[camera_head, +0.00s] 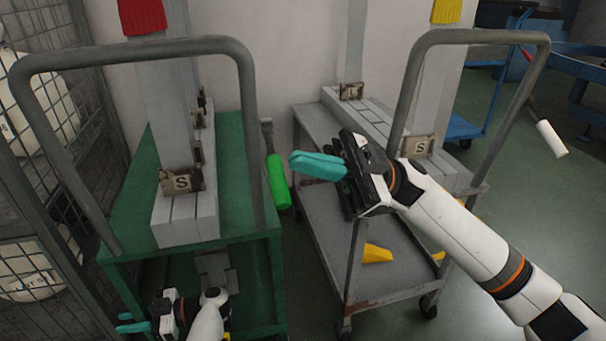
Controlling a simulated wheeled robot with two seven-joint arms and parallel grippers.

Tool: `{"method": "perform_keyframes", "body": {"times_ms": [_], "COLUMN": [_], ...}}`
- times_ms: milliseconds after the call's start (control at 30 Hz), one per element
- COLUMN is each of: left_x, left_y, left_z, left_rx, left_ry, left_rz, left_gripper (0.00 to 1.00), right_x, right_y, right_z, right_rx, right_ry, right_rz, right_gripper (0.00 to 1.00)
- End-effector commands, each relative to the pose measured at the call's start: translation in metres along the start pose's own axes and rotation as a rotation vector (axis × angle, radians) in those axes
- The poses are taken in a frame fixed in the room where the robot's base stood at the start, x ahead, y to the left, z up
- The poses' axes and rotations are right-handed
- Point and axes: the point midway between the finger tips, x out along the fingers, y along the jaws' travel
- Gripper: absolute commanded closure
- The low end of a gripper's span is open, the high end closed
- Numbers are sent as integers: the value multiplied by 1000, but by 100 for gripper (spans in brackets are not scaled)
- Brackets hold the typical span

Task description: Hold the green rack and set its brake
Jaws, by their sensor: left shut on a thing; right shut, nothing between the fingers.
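The green rack (240,150) stands at the left with a grey tube handle (250,110). A bright green grip (278,182) on a dark lever hangs at its right side, in the gap beside the grey rack. My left gripper (134,324) is low at the front left of the green rack, shut on part of it; the exact contact is hard to see at the bottom of the view. My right gripper (318,166) is shut and empty, its teal fingers pointing left, just right of the green grip and apart from it in the picture.
A grey rack (335,235) on castors stands close to the right, with a yellow piece (376,253) on its lower shelf. A wire cage (50,130) borders the left. Open floor (530,230) lies right.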

Motion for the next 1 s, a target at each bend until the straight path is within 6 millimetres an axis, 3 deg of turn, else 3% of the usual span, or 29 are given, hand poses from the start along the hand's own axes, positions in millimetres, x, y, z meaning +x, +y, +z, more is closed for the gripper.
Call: {"method": "perform_keyframes", "body": {"times_ms": [200, 400, 600, 967, 1000], "left_x": [0, 0, 0, 0, 0], "left_y": [-1, -1, -1, -1, -1], "left_z": [1, 1, 1, 1, 1], "left_rx": [-1, -1, -1, -1, -1], "left_ry": [-1, -1, -2, -2, -2], "left_rz": [-1, 0, 0, 0, 0], "left_gripper": [100, 100, 100, 100, 76], "right_x": [-51, -85, -99, -100, -100], "right_y": [-3, -4, -4, -4, -4], "right_z": [2, 2, 2, 2, 2], "right_rx": [1, 1, 1, 1, 1], "right_ry": [3, 1, 0, 0, 0], "right_rz": [-5, -4, -1, 0, 0], "right_gripper": [100, 100, 100, 100, 100]}}
